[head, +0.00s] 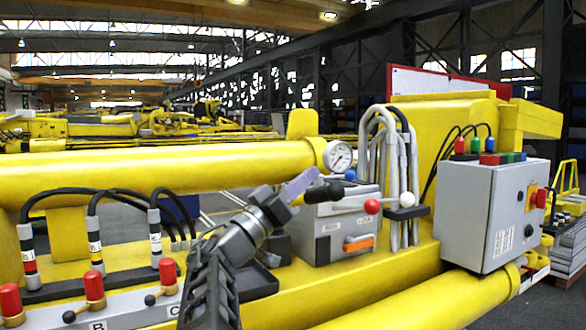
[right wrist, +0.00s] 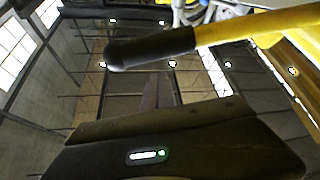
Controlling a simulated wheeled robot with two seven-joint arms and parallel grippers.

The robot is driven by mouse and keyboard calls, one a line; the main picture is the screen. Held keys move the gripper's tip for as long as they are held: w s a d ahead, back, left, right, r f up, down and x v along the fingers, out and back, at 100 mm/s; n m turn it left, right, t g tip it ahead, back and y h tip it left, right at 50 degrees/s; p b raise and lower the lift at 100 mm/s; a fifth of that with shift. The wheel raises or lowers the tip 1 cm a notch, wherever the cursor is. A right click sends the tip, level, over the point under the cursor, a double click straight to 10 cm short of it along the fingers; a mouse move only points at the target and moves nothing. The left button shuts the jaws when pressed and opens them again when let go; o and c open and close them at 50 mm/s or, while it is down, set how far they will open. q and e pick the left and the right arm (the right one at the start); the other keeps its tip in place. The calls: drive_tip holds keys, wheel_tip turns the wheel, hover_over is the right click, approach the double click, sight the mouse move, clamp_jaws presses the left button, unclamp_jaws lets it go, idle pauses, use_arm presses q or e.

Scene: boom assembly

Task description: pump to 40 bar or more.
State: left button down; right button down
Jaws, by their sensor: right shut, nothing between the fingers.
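The pump lever has a black grip (head: 325,192), which lies just right of and below my right gripper's fingertips. In the right wrist view the same black grip (right wrist: 150,48) crosses above the gripper, with a yellow rod (right wrist: 245,27) running to the right. My right gripper (head: 302,183) is shut with nothing between its fingers. Whether it touches the lever I cannot tell. The round white pressure gauge (head: 338,156) is on the end of the yellow cylinder; its reading is too small to make out. My left gripper is not in view.
A grey box marked LOCK (head: 335,225) has an orange handle (head: 360,243). Close by are a red-knobbed lever (head: 372,206) and hanging grey hoses (head: 392,170). A grey control box (head: 490,215) stands at right. Red-capped levers (head: 94,286) and black hoses are at left.

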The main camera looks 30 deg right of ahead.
sight(320, 195)
drive_tip(key=shift+s+d+f, duration=0.1)
drive_tip(key=shift+s+f, duration=0.1)
drive_tip(key=shift+f, duration=0.3)
drive_tip(key=shift+s+d+f, duration=0.1)
drive_tip(key=shift+s+f, duration=0.05)
drive_tip(key=shift+f, duration=0.3)
drive_tip(key=shift+a, duration=0.1)
wheel_tip(320, 195, down, 12)
drive_tip(key=s+m+g+b, duration=0.1)
drive_tip(key=s+m+b, duration=0.1)
drive_tip(key=b, duration=1.9)
drive_tip(key=shift+f+g, duration=0.15)
drive_tip(key=shift+g, duration=0.15)
wheel_tip(320, 195, up, 10)
drive_tip(key=p, duration=0.3)
drive_tip(key=shift+p, duration=0.3)
